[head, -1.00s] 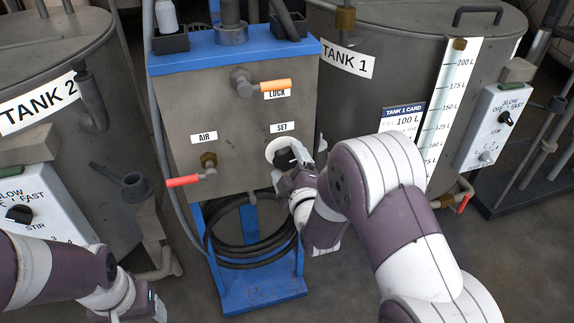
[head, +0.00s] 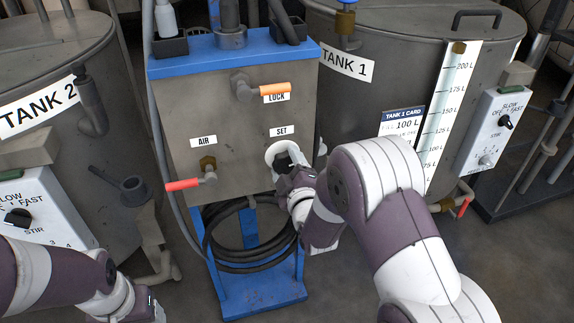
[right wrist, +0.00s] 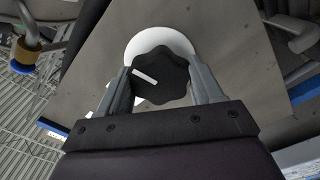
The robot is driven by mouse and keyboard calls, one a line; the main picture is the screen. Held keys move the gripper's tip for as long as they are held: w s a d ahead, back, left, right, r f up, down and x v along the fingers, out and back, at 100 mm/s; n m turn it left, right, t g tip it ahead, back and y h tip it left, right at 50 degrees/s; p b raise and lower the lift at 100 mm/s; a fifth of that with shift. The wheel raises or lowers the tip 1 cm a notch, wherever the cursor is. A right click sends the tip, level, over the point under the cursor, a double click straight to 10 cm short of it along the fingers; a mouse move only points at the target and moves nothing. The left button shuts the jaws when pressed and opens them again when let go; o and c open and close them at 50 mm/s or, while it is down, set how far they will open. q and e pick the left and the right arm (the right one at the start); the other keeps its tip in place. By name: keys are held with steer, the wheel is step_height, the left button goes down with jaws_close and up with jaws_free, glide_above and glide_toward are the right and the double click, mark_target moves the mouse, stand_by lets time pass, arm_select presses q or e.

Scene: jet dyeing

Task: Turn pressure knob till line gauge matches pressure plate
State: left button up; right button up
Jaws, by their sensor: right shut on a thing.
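The pressure knob is a black lobed knob (right wrist: 160,76) with a white pointer line, on a white round plate (right wrist: 160,44) on the panel's front. In the head view the knob (head: 285,160) is below the SET label (head: 282,131) and partly hidden by my right gripper (head: 290,168). In the right wrist view, the fingers of my right gripper (right wrist: 163,86) are shut on the knob from both sides. The pointer line slants there. I can make out no line gauge or pressure plate. My left gripper (head: 150,306) is low at the left; its fingers are unclear.
The panel (head: 230,110) also carries an orange LOCK handle (head: 268,91) and a red AIR handle (head: 183,184). TANK 1 (head: 400,60) stands right, TANK 2 (head: 40,70) left. A coiled black hose (head: 245,255) hangs below the panel.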

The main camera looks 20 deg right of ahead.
steer(key=m, duration=0.3)
steer(key=shift+m, duration=0.4)
steer(key=m, duration=0.3)
steer(key=shift+m, duration=0.4)
steer(key=m, duration=0.4)
steer(key=shift+b, duration=0.35)
steer(key=shift+m, duration=1.7)
steer(key=o, duration=1)
steer(key=shift+s, duration=0.1)
